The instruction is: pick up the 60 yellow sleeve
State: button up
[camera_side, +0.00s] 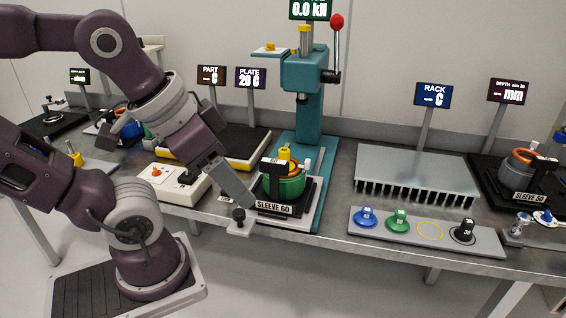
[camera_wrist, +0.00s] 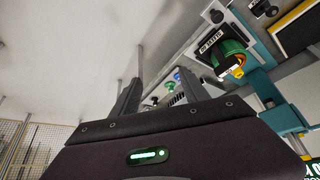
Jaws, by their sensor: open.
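An orange ring shows inside the green housing's rim. In the wrist view the yellow piece (camera_wrist: 238,72) and green housing (camera_wrist: 229,52) are at the upper right. My gripper (camera_side: 246,200) points down just left of the housing in the side view. Its two fingers (camera_wrist: 158,92) are apart in the wrist view, with nothing held between them.
The teal press (camera_side: 308,118) rises behind the housing. A grey tool tray (camera_side: 480,239) holds blue, green and black pieces beside an empty yellow-outlined spot. A finned rack (camera_side: 415,172) stands behind it. A white control box (camera_side: 172,186) is at the left. A black-knobbed piece (camera_side: 239,218) sits at the bench edge.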

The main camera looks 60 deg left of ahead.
jog(key=w+r+n+g+h, duration=0.2)
jog(key=w+r+n+g, duration=0.1)
jog(key=w+r+n, duration=0.35)
jog(key=w+a+n+t+h, duration=0.3)
jog(key=w+a+n+h, duration=0.4)
jog(key=w+a+n, duration=0.95)
jog(key=s+a+f+n+t, duration=0.1)
jog(key=a+f+n+t, duration=0.1)
jog(key=a, duration=0.5)
jog(key=s+a+f+n+t, duration=0.1)
jog(key=a+n+t, duration=0.1)
jog(key=a, duration=0.4)
send_near(293, 167)
jog(key=w+r, duration=0.1)
jog(key=w+d+r, duration=0.1)
jog(key=shift+w+d+r+h, duration=0.1)
jog(key=shift+w+d+h, duration=0.1)
jog(key=shift+w+h, duration=0.15)
jog(key=x, duration=0.7)
jog(key=shift+s+d, duration=0.15)
jog(key=shift+s, duration=0.05)
grip_shut()
